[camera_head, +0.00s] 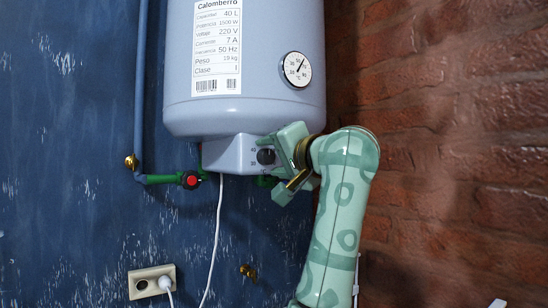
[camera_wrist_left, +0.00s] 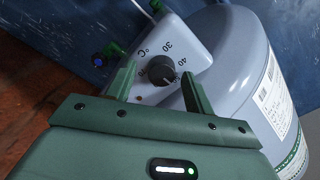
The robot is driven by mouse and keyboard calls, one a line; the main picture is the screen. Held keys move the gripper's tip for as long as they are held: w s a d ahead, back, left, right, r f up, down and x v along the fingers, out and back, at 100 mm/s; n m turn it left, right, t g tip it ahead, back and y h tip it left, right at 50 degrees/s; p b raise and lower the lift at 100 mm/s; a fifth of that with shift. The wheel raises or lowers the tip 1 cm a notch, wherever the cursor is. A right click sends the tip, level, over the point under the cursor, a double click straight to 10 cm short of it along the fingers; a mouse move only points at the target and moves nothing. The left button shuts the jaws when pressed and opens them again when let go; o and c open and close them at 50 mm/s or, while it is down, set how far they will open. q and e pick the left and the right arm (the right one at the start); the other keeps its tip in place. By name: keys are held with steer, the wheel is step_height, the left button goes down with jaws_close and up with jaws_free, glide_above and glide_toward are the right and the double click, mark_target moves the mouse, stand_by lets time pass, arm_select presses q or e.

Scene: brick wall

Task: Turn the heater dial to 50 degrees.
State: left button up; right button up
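The heater (camera_head: 245,60) is a grey-blue tank on the blue wall. Its control box (camera_head: 228,154) juts out underneath and bears a dark round dial (camera_head: 265,157). In the left wrist view the dial (camera_wrist_left: 160,71) shows as a black knob with 30, 40 and °C printed around it. I cannot read its setting for certain. My left gripper (camera_head: 274,170) is open right in front of the dial. In the wrist view its green fingers (camera_wrist_left: 159,76) stand on either side of the knob, with a gap visible at least on the right. My right gripper is not in view.
A round thermometer gauge (camera_head: 297,70) and a label (camera_head: 217,48) are on the tank. A red-handled valve (camera_head: 190,180) on a green pipe sits left of the box. A white cable hangs to a socket (camera_head: 151,282). A brick wall (camera_head: 445,150) is on the right.

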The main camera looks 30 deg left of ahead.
arm_select(q)
steer(key=p+v, duration=0.1)
steer(key=v, duration=1.5)
steer(key=shift+d, duration=0.2)
